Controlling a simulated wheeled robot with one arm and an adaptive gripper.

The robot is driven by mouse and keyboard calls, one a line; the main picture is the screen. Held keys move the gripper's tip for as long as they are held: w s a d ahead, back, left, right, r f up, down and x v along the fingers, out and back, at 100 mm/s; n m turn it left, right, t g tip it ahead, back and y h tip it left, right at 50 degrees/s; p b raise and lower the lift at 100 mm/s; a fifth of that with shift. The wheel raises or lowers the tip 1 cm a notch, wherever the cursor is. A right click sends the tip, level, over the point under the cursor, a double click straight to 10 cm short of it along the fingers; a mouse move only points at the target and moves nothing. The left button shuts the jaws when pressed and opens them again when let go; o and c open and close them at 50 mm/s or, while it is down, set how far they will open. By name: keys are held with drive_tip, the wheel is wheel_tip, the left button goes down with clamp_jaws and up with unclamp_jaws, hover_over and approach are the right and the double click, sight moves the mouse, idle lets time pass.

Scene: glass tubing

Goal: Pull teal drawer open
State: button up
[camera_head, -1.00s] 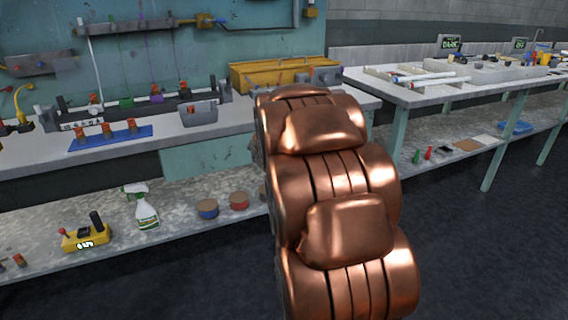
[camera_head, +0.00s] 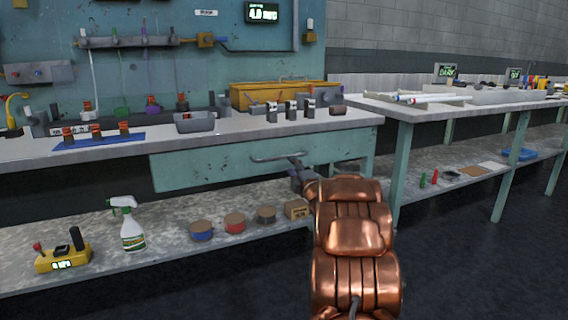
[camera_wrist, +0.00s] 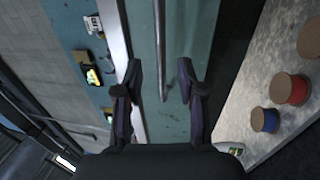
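The teal drawer (camera_head: 215,167) sits under the bench top and looks shut, its front flush below the counter. Its grey bar handle (camera_head: 282,156) runs across the upper front. My gripper (camera_head: 297,163) is at the right part of the drawer, close to the handle's right end, with my copper arm below it. In the wrist view the drawer front (camera_wrist: 188,30) fills the middle and the handle (camera_wrist: 161,50) runs lengthwise. My gripper (camera_wrist: 160,75) has its two dark fingers spread apart, with the handle's end between them. I cannot tell whether either finger touches the handle.
The bench top (camera_head: 235,128) holds a grey bin (camera_head: 195,122), a yellow toolbox (camera_head: 270,95) and small parts. A bench leg (camera_head: 400,165) stands right of the arm. Dark floor lies in front.

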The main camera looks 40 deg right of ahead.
sight(284, 157)
drive_tip(key=shift+b+x, duration=0.85)
drive_tip(key=shift+x, duration=2.75)
clamp_jaws()
